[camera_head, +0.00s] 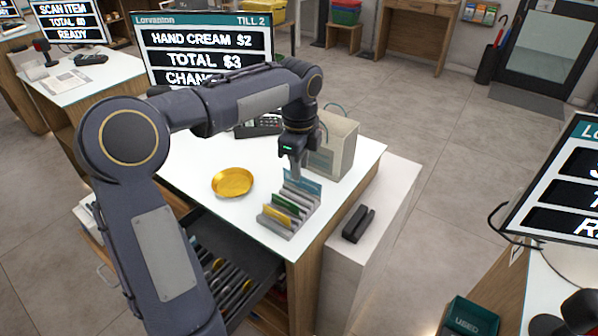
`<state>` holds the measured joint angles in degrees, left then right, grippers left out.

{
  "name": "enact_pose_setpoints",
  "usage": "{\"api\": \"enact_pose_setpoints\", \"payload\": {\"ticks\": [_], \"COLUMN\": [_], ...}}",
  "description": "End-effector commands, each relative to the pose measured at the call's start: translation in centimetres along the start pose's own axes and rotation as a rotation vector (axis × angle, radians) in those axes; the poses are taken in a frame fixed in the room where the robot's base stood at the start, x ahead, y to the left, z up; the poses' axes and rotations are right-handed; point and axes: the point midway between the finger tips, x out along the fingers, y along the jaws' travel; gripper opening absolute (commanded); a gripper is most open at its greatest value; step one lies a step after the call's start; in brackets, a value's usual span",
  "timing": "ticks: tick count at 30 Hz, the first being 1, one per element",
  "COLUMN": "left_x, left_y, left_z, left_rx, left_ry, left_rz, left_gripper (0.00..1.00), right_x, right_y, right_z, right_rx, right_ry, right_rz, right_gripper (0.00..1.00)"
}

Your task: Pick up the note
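A grey slotted rack (274,225) stands on the white counter and holds upright notes. A blue note (304,182) stands in its far slot, a green note (287,207) in the middle and a yellow note (279,217) nearer the front. My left gripper (296,174) points down at the far end of the rack, right at the blue note. Its fingertips are small and overlap the note's top edge, so I cannot tell if they grip it. My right gripper is not in view.
A gold dish (232,182) lies left of the rack. A beige bag (338,146) stands close behind my gripper, with a card terminal (258,127) beyond. An open cash drawer (240,262) juts out below. A black stapler-like object (358,223) lies on the right ledge.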

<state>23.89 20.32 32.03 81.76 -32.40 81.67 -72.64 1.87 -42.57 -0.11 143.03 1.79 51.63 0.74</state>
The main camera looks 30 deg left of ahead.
Motion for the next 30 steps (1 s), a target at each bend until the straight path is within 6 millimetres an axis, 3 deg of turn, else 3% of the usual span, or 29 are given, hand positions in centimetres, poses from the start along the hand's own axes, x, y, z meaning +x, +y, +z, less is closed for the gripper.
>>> {"api": "enact_pose_setpoints", "payload": {"ticks": [3, 7, 24, 30], "left_x": [0.5, 1.2, 8.2, 9.0], "left_y": [-2.6, -3.7, -3.9, -3.9], "left_z": [1.1, 1.8, 1.4, 1.4], "left_rx": [0.119, 0.179, 0.19, 0.19], "left_ry": [0.013, 0.018, 0.02, 0.02], "left_rz": [0.036, 0.052, 0.055, 0.052], "left_gripper": [0.27, 0.27, 0.27, 0.27], "right_x": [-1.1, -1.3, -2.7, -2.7], "right_y": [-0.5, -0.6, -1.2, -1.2], "right_z": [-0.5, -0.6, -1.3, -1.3], "right_rx": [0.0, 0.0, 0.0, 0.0], "right_ry": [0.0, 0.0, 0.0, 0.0], "right_rz": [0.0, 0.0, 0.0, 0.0], "right_gripper": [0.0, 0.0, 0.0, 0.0]}}
